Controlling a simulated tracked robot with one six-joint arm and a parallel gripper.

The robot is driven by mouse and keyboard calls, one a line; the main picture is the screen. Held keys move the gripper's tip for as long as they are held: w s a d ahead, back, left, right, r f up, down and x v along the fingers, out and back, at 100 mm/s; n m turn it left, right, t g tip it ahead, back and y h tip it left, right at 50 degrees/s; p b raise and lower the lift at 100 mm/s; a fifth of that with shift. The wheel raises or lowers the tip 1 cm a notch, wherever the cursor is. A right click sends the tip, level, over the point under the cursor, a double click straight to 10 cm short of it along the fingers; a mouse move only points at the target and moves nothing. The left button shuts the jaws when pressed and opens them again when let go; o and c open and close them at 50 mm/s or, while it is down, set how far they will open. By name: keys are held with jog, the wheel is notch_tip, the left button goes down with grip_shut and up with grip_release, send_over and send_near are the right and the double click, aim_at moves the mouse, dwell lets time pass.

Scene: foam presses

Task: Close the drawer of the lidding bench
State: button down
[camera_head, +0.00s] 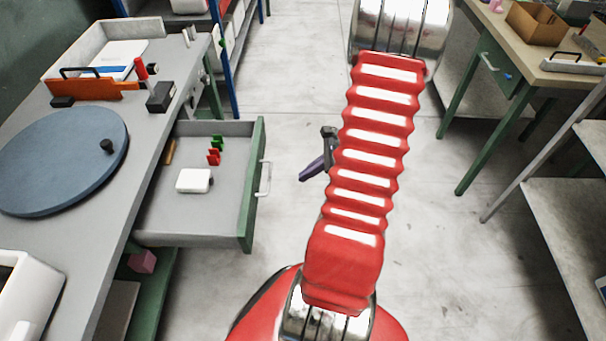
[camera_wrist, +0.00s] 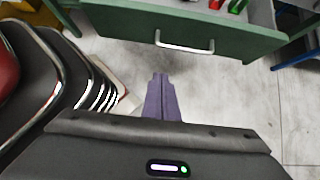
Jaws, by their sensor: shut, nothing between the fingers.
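The lidding bench (camera_head: 112,222) stands at the left in the head view. Its drawer (camera_head: 228,224) is pulled out to the right, with a green front and a pale bar handle (camera_head: 264,178). The drawer front (camera_wrist: 235,41) and handle (camera_wrist: 185,46) also show at the top of the wrist view. My gripper (camera_head: 303,178) is to the right of the handle, apart from it, partly hidden behind my arm. In the wrist view my gripper (camera_wrist: 160,76) has its purple fingers together, empty, pointing toward the drawer front with a gap between.
Inside the drawer lie a white box (camera_head: 194,181), red and green clips (camera_head: 214,152) and a brown piece (camera_head: 169,152). A blue turntable (camera_head: 60,165) is on the bench top. Another bench (camera_head: 545,77) stands at the right. The floor between is clear.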

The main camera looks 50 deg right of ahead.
jog(key=w+a+r+x, duration=0.1)
jog(key=x, duration=1)
jog(key=shift+w+a+r, duration=0.2)
jog(key=shift+w, duration=0.1)
jog(key=shift+w, duration=0.1)
